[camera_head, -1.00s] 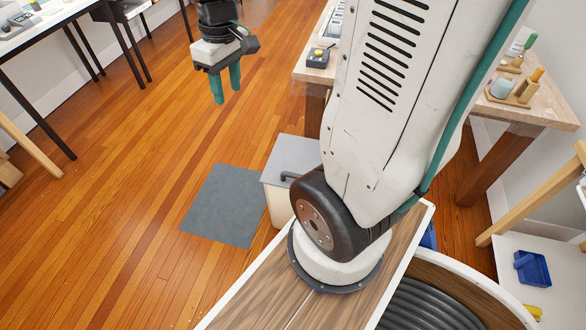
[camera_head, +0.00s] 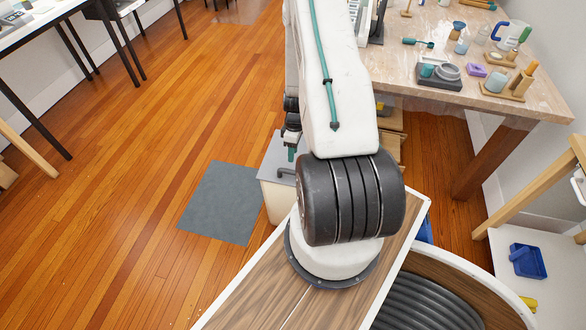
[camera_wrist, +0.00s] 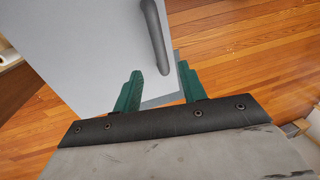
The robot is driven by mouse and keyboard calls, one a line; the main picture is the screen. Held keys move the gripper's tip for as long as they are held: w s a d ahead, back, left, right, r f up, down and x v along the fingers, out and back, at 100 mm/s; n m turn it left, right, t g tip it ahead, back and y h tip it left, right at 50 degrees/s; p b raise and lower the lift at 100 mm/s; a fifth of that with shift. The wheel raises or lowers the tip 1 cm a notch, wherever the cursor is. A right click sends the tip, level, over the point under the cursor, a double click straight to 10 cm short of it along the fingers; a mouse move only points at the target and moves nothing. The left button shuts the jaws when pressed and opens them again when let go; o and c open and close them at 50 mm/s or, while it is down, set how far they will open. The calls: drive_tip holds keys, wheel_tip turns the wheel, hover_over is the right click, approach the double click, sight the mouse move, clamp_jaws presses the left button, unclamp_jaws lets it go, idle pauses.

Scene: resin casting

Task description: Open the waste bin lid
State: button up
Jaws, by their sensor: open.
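The waste bin (camera_head: 276,200) stands on the floor left of my arm's base, with a flat grey lid (camera_head: 266,168) that lies shut. Its dark bar handle (camera_head: 284,174) is partly hidden behind my arm in the head view. My gripper (camera_head: 291,154) is just above the lid, close to the handle. In the wrist view the open green fingers (camera_wrist: 160,72) point at the lid (camera_wrist: 95,45). The near end of the handle (camera_wrist: 154,35) shows between the fingertips in the picture. I cannot tell whether the fingers touch it.
A grey mat (camera_head: 220,203) lies on the wooden floor left of the bin. A workbench (camera_head: 480,80) with several tools and cups stands behind and right of my arm. Another table (camera_head: 30,25) is at the upper left. The floor between is clear.

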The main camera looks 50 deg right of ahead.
hover_over(293, 168)
drive_tip(key=s+a, duration=0.3)
drive_tip(key=a, duration=0.1)
wheel_tip(293, 168, down, 8)
drive_tip(key=shift+f, duration=0.25)
clamp_jaws()
